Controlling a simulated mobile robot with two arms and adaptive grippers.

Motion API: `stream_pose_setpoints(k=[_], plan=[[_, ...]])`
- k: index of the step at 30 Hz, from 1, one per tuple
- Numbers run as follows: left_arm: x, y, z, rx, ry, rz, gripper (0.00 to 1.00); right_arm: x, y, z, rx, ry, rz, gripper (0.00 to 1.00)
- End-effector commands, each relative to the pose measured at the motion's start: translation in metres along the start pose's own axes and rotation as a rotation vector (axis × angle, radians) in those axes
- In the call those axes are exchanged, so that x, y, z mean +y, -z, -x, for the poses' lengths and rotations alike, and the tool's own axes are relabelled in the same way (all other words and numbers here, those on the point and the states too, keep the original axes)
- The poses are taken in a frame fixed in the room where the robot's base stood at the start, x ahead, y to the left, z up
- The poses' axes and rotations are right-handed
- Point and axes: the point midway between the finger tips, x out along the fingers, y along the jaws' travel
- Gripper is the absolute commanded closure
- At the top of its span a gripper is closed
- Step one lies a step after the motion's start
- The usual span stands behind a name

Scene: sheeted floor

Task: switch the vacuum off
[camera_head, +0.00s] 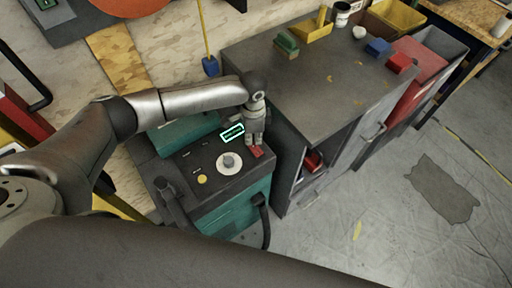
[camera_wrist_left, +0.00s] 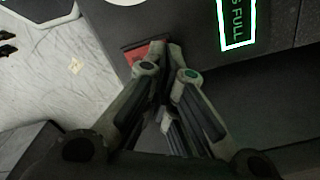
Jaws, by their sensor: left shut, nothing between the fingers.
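The vacuum (camera_head: 225,205) is a teal machine with a dark grey top panel, beside the grey cabinet in the head view. Its panel carries a round white dial (camera_head: 229,163), a yellow button (camera_head: 202,179) and a lit sign (camera_head: 232,133). The sign (camera_wrist_left: 236,22) reads "S FULL" in part in the left wrist view. A red switch (camera_head: 256,151) sits at the panel's right edge; it also shows in the left wrist view (camera_wrist_left: 137,54). My left gripper (camera_head: 254,144) is shut and empty, its tips at the red switch. I cannot tell whether they touch. My right gripper is out of view.
A grey cabinet (camera_head: 300,75) stands close to the right of the vacuum, with small blocks and bins on top. A dark hose (camera_head: 263,215) hangs at the vacuum's front right. The sheeted floor (camera_head: 400,225) at the right is mostly clear.

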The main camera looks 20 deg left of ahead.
Motion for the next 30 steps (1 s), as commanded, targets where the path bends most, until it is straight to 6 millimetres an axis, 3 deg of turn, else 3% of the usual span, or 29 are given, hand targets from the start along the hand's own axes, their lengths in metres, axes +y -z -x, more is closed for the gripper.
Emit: stream_pose_setpoints(k=[30], plan=[[0.0000, 0.0001, -0.0066, 0.000, 0.000, 0.000, 1.00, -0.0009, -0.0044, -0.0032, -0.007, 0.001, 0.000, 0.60]])
